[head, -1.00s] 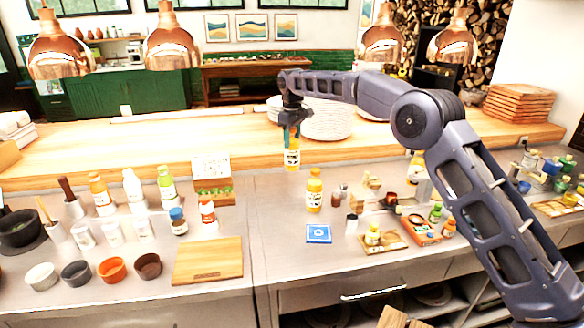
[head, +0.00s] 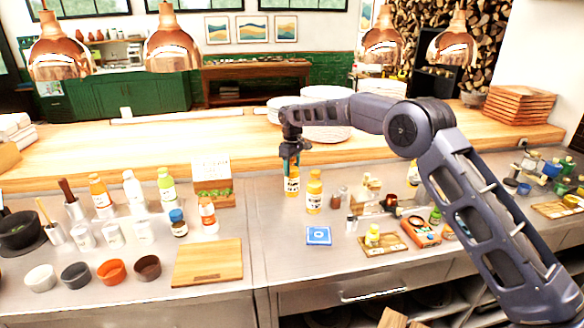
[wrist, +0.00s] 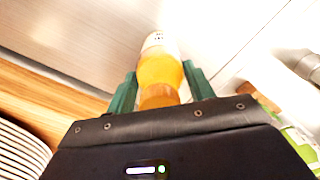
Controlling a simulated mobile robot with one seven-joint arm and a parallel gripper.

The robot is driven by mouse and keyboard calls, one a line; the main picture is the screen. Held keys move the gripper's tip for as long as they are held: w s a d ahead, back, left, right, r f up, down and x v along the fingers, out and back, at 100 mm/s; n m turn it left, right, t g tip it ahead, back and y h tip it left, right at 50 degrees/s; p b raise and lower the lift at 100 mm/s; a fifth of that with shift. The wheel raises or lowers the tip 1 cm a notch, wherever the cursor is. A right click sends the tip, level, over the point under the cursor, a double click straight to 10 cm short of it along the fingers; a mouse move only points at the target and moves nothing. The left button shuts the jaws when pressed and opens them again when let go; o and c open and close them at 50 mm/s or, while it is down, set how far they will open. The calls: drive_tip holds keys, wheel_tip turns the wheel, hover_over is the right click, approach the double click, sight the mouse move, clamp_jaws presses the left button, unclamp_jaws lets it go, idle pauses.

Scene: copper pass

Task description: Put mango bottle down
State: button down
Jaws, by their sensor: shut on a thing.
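The mango bottle (head: 292,185) is orange-yellow with a pale label and hangs upright below my gripper (head: 291,160). Its base is at or just above the steel counter; I cannot tell whether it touches. In the wrist view my gripper (wrist: 160,88) has its green fingers on both sides of the orange bottle (wrist: 158,66), shut on it. A second, similar orange bottle (head: 314,192) with a yellow cap stands close to its right.
A blue square (head: 318,235) lies on the counter in front. A box with a white sign (head: 213,180) stands to the left, and small jars (head: 351,222) to the right. Stacked plates (head: 325,134) sit on the wooden ledge behind. A wooden board (head: 207,262) lies at front left.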

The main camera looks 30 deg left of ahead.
drive_tip(key=c, duration=0.6)
unclamp_jaws()
drive_tip(key=shift+f, duration=0.1)
drive_tip(key=shift+o, duration=0.2)
wheel_tip(320, 180, up, 12)
drive_tip(key=shift+r, duration=0.15)
